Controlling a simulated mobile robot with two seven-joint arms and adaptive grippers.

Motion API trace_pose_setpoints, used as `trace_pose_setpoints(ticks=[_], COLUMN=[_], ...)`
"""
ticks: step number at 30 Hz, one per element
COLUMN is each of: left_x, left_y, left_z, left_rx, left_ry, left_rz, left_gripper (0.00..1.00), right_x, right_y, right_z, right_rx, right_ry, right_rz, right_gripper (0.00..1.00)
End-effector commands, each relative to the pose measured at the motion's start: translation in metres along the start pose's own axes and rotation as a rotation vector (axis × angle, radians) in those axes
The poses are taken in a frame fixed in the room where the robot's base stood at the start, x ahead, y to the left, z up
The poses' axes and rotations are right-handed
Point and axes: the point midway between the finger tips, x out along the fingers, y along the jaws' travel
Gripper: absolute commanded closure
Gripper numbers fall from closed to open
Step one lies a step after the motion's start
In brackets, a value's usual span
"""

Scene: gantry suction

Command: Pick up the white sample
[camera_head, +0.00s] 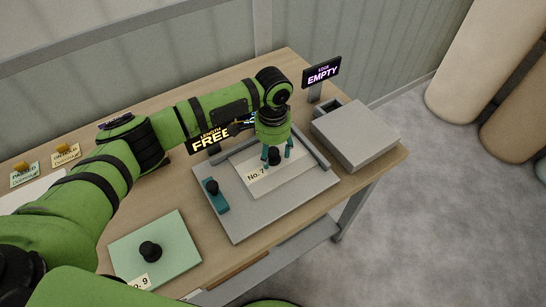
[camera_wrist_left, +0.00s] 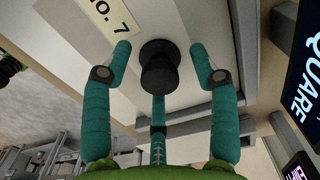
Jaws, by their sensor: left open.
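The white sample (camera_head: 290,172) is a flat pale plate labelled "No. 7" with a black knob (camera_head: 274,157). It lies on a grey fixture (camera_head: 235,222) on the table. My left gripper (camera_head: 278,154) is over the plate with its teal fingers pointing down. In the left wrist view the knob (camera_wrist_left: 159,68) stands between the open fingers of my left gripper (camera_wrist_left: 162,62), with gaps at both sides. Part of the plate (camera_wrist_left: 185,22) is hidden behind the fingers. My right gripper is not in view.
A green plate (camera_head: 182,232) labelled "No. 9" with a black knob lies at the front left. A grey box (camera_head: 355,133) stands at right, beside a sign reading "EMPTY" (camera_head: 322,73). A "FREE" sign (camera_head: 209,139) stands behind the fixture. A teal block with a black knob (camera_head: 211,188) is on the fixture's left.

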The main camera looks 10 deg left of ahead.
Motion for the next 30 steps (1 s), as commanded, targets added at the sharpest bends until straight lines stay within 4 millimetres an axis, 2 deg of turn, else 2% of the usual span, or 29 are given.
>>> trace_pose_setpoints(ticks=[1, 5, 6, 8, 9, 10, 17, 23, 26, 30], left_x=[0.001, 0.0, 0.0, 0.0, 0.0, 0.0, -0.001, -0.003, -0.01, -0.031], left_y=[0.0, 0.0, 0.0, 0.0, 0.0, 0.0, 0.0, 0.0, 0.0, 0.0], left_z=[0.0, 0.0, 0.0, 0.0, 0.0, 0.0, 0.0, -0.001, -0.001, -0.002], left_rx=[0.001, 0.001, 0.001, 0.001, 0.001, 0.001, 0.0, 0.0, 0.0, 0.002], left_ry=[0.0, 0.0, 0.0, 0.0, 0.0, 0.0, 0.001, 0.002, 0.004, 0.007], left_rz=[0.0, 0.0, 0.0, 0.0, 0.0, 0.0, 0.0, 0.0, 0.0, -0.001], left_gripper=[0.4, 0.4, 0.56, 0.8, 0.96, 1.0, 1.0, 1.0, 1.0, 1.0], right_x=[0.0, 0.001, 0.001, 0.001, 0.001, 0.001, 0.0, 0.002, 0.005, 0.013], right_y=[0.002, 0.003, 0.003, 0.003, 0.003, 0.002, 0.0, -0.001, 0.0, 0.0], right_z=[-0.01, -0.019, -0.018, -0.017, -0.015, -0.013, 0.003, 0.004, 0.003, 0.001], right_rx=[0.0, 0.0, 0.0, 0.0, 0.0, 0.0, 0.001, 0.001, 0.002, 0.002], right_ry=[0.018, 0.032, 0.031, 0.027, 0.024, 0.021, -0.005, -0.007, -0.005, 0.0], right_rz=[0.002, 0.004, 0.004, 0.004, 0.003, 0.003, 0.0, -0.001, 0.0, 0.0], right_gripper=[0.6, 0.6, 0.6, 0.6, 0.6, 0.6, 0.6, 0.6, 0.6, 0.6])
